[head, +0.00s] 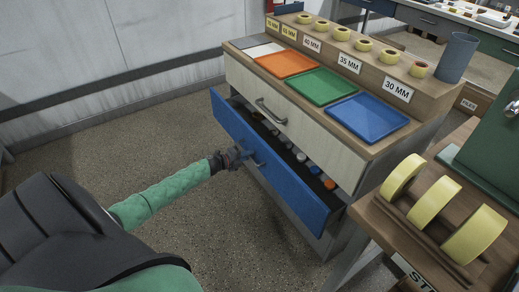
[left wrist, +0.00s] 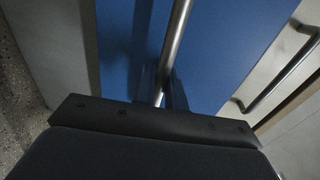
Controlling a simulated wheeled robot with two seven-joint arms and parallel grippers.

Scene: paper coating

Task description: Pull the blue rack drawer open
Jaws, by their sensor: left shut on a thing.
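The blue rack drawer (head: 285,180) is the lower drawer of a wooden cabinet. It stands partly open, with several small items (head: 300,157) showing inside behind its front. My left gripper (head: 245,155) is at the drawer's handle and shut on it. In the left wrist view the metal handle bar (left wrist: 177,40) runs between the fingers (left wrist: 163,88) in front of the blue drawer face (left wrist: 225,50). The fingertips are dark and partly hidden by the gripper body. My right gripper is not in view.
The white upper drawer (head: 300,125) is shut, with its own handle (head: 268,112). Orange, green and blue trays (head: 370,117) lie on the cabinet top. A wooden stand with yellow rolls (head: 437,197) is at the right. Floor left of the drawer is clear.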

